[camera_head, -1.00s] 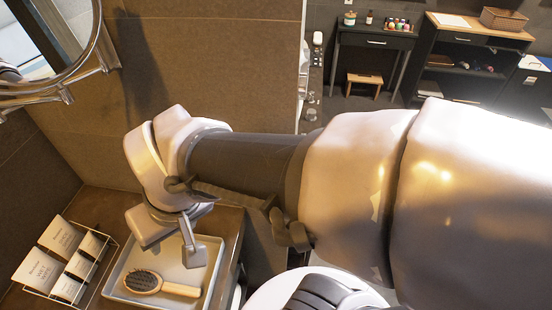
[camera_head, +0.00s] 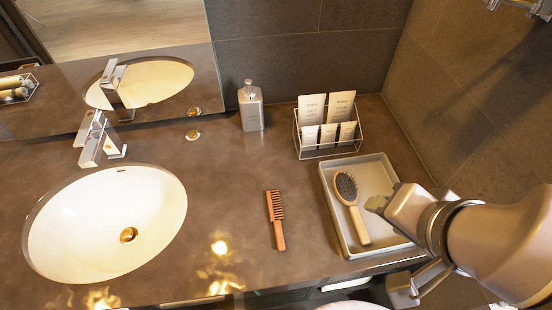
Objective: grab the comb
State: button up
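The comb (camera_head: 277,219) is orange-brown with dark teeth along one side. It lies flat on the brown vanity counter, between the sink and the grey tray, with its handle toward the front edge. My gripper (camera_head: 390,248) is at the right, over the right side of the tray and its front corner. Its two fingers are spread wide with nothing between them. It is to the right of the comb and apart from it. Nothing covers the comb.
A wooden hairbrush (camera_head: 351,207) lies in the grey tray (camera_head: 339,236). Behind it stands a wire rack of packets (camera_head: 325,153). A grey pump bottle (camera_head: 251,108) stands by the mirror. The white sink (camera_head: 75,220) and chrome faucet (camera_head: 93,141) are left. Counter around the comb is clear.

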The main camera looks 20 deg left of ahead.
aim_at(278, 229)
jog(key=j+u, duration=0.15)
jog(key=u, duration=0.3)
jog(key=j+u, duration=0.2)
jog(key=u, duration=0.2)
jog(key=l+u, duration=0.6)
jog(key=k+j, duration=0.05)
